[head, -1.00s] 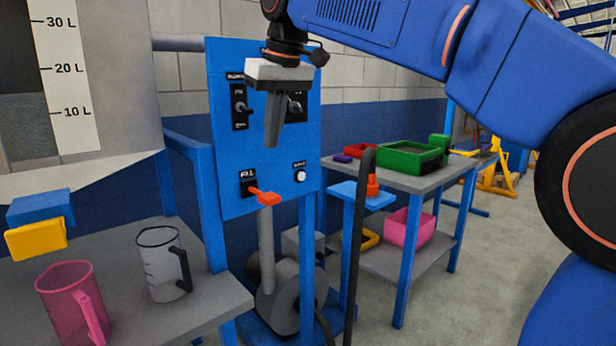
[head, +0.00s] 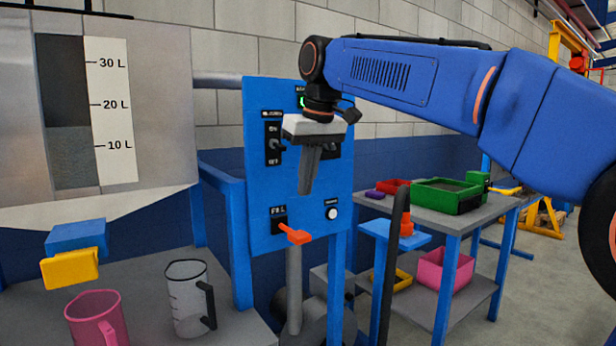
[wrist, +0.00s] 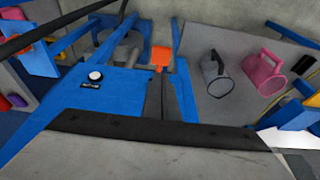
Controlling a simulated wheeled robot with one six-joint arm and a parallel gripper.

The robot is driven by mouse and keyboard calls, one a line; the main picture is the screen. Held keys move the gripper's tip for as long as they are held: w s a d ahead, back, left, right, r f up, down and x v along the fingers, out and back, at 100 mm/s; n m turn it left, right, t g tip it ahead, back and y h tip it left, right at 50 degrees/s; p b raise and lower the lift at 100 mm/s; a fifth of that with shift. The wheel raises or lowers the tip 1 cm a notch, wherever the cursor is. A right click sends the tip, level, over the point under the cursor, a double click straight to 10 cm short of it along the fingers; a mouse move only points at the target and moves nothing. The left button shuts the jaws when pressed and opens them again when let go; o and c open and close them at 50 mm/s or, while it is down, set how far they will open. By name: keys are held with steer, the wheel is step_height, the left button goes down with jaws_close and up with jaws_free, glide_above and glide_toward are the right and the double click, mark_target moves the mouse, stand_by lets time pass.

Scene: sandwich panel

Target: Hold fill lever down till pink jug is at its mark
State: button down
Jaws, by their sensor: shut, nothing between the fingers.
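The fill lever (head: 297,236) is a small red-orange handle sticking out of the lower part of the blue panel (head: 262,190). It also shows in the wrist view (wrist: 161,56). My gripper (head: 305,190) is shut and empty, pointing down in front of the panel, above the lever and apart from it. The pink jug (head: 97,318) stands on the grey bench at lower left, cut off by the frame edge. In the wrist view the pink jug (wrist: 262,72) is at the upper right. Its mark and fill level cannot be made out.
A clear jug (head: 187,300) with a black handle stands right of the pink jug. A yellow block (head: 70,269) and blue block (head: 78,237) are above the bench. A tank gauge (head: 110,110) is at left. A side table (head: 455,215) with bins stands right.

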glide_above(300, 234)
steer(key=s, duration=0.1)
steer(key=f, duration=0.8)
steer(key=shift+d, duration=0.25)
steer(key=shift+f, duration=0.8)
